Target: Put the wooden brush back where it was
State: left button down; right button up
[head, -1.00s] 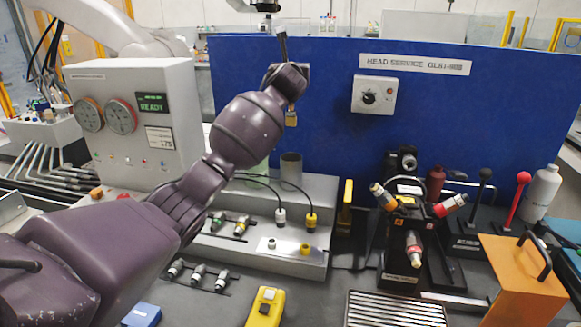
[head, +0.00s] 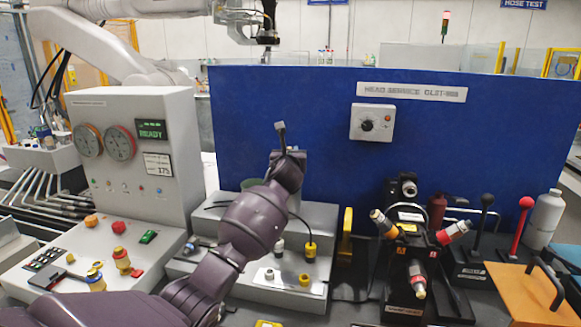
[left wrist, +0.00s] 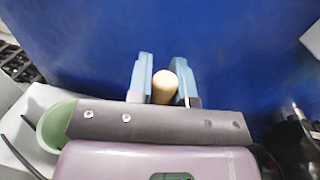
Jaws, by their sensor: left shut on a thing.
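My left gripper (left wrist: 160,72) shows in the left wrist view with its two blue fingers shut on the wooden brush (left wrist: 165,88). In the head view my left gripper (head: 288,157) is above the grey stepped console (head: 318,225), in front of the blue panel. My right gripper is not in view.
The blue panel (head: 460,130) stands close behind the console. A gauge cabinet (head: 170,190) stands at left. A yellow upright handle (head: 347,228) and a black fixture with coloured nozzles (head: 408,225) stand at right. Yellow and white connectors sit on the console.

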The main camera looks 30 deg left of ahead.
pick_arm(q)
notch_tip(320, 180, down, 4)
jog(key=shift+r+b, duration=0.2)
jog(key=shift+b, duration=0.1)
jog(key=shift+f, duration=0.15)
jog(key=c, duration=1)
grip_release()
jog(key=shift+c, duration=0.2)
